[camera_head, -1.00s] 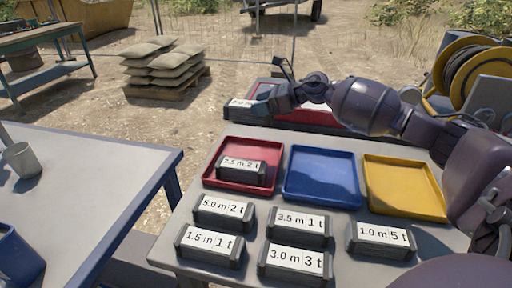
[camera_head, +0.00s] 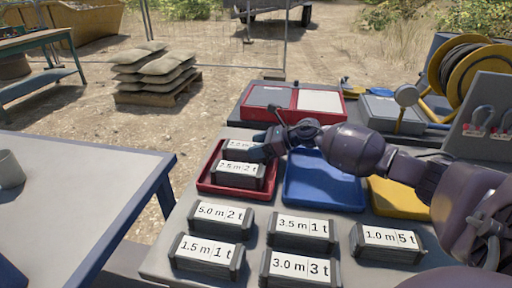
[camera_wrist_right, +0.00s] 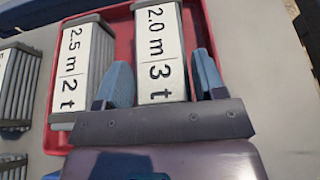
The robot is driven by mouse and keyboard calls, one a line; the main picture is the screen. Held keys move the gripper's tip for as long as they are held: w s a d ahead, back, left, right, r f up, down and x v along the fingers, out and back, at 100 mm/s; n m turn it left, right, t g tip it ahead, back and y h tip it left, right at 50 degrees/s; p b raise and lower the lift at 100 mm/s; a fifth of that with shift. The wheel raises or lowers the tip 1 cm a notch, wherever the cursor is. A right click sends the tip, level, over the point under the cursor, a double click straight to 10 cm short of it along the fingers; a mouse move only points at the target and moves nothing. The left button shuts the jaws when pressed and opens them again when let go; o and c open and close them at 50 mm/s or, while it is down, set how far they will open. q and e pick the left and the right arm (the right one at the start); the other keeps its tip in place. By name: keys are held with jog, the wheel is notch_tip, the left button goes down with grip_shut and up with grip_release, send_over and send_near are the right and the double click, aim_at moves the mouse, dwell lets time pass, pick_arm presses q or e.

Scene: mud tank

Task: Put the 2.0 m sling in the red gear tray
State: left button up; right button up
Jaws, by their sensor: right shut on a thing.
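The 2.0 m sling (camera_wrist_right: 160,55) is a grey block with a white label reading 2.0 m 3 t in the right wrist view. My right gripper (camera_wrist_right: 160,85) is shut on it, with one blue finger on each side. In the head view the sling (camera_head: 236,145) is partly hidden by my right gripper (camera_head: 262,150). It is over the back part of the red gear tray (camera_head: 205,182), behind the 2.5 m 2 t sling (camera_head: 240,174) that lies in the tray. I cannot tell whether it touches the tray floor. My left gripper is not in view.
A blue tray (camera_head: 320,188) and a yellow tray (camera_head: 400,198) stand right of the red one. Several labelled slings, such as the 5.0 m one (camera_head: 220,217), lie in front. A red-rimmed case (camera_head: 268,97) is behind. A grey table (camera_head: 80,190) is at left.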

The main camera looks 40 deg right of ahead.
jog(key=shift+r, duration=0.1)
jog(key=shift+f, duration=0.25)
jog(key=o, duration=1.1)
jog(key=shift+o, duration=0.2)
jog(key=shift+r, duration=0.2)
jog(key=shift+s+d+r, duration=0.1)
jog(key=shift+s+d, duration=0.05)
jog(key=p+v, duration=0.2)
jog(key=v, duration=0.9)
jog(key=shift+s+d, duration=0.15)
jog(key=shift+s, duration=0.1)
